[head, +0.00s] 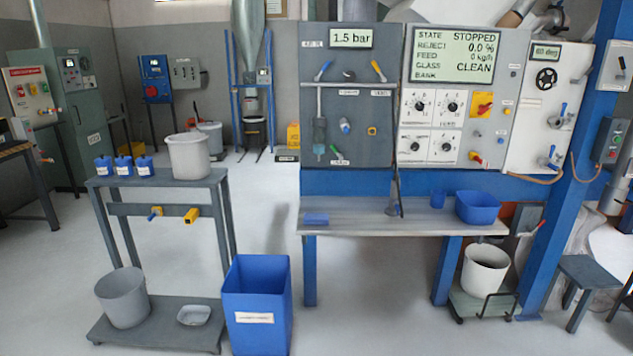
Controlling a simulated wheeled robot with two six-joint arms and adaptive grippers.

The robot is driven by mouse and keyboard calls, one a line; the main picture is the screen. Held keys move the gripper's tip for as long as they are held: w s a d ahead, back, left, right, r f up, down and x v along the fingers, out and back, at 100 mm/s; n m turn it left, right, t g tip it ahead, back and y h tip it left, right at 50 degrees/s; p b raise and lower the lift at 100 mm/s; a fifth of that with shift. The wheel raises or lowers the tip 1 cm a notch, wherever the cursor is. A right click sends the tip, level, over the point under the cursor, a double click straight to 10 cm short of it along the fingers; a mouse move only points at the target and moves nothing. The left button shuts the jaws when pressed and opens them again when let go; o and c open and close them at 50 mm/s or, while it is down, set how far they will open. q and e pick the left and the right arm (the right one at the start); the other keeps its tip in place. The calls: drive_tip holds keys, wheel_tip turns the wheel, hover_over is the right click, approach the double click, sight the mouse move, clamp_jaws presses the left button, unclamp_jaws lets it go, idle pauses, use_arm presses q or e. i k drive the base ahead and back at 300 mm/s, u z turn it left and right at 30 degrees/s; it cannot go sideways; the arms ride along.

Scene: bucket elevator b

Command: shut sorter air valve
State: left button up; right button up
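A grey air panel (345,110) stands above the bench, with a display (351,39) reading 1.5 bar. Near its top are a blue lever (323,71), tilted up to the right, and a yellow lever (379,71), tilted down to the right. The small labels are unreadable, so I cannot tell which lever is the sorter air valve. Neither of my grippers is in view.
The sorter panel (455,100) on the right reads STOPPED. A blue bin (257,300) and a grey stand (160,182) are at left. Floor before the bench is clear.

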sight(327, 62)
drive_tip(key=z, duration=0.05)
drive_tip(key=i, duration=0.35)
drive_tip(key=z, duration=0.55)
drive_tip(key=k, duration=0.6)
drive_tip(key=u, duration=0.45)
drive_tip(key=i, duration=0.9)
drive_tip(key=u, duration=0.4)
drive_tip(key=i, duration=0.9)
drive_tip(key=z, duration=1.05)
drive_tip(key=i, duration=0.4)
drive_tip(key=z, duration=0.5)
